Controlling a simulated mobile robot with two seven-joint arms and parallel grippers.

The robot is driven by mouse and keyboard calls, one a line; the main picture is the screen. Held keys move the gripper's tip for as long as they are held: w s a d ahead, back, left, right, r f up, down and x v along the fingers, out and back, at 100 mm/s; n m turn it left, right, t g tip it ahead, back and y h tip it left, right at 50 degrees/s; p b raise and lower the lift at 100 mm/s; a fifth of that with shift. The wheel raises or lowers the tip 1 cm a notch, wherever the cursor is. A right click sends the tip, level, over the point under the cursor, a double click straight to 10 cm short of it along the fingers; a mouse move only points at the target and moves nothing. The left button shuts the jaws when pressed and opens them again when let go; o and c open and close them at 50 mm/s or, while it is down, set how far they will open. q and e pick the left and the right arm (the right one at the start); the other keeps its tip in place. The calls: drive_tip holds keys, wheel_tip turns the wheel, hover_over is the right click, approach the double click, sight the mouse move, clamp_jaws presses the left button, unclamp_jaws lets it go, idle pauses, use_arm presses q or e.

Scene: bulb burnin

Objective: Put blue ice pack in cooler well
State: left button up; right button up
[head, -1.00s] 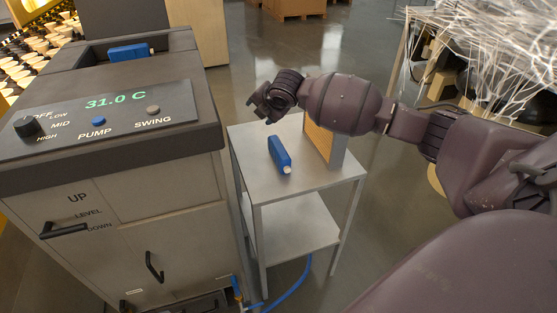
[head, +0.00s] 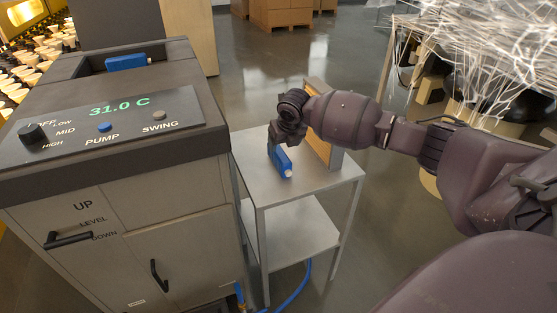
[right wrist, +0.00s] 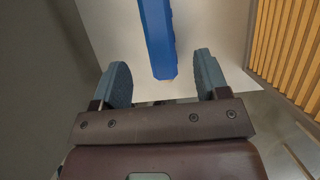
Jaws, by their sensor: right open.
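A blue ice pack (head: 281,163) with a pale cap lies on the small metal side table (head: 303,180). In the right wrist view the blue pack (right wrist: 158,38) lies ahead of and between the open fingers, apart from both. My right gripper (head: 277,138) is above the far end of the pack, open and empty; its two pads show in the right wrist view (right wrist: 161,82). A second blue ice pack (head: 126,62) sits in the recessed well (head: 92,66) on top of the cooler cabinet (head: 170,88). My left gripper is out of view.
A slatted wooden-faced panel (head: 322,145) stands on the table just right of the pack. The cooler's control panel (head: 110,118) reads 31.0 C. A blue hose (head: 293,290) runs on the floor below the table.

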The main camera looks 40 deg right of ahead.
sight(279, 152)
drive_tip(key=x, duration=0.2)
drive_tip(key=b+x, duration=0.1)
drive_tip(key=x, duration=0.2)
drive_tip(key=b+x, duration=0.1)
drive_tip(key=x, duration=0.1)
drive_tip(key=shift+w+f, duration=0.25)
drive_tip(key=shift+w, duration=0.2)
drive_tip(key=shift+r, duration=0.1)
clamp_jaws()
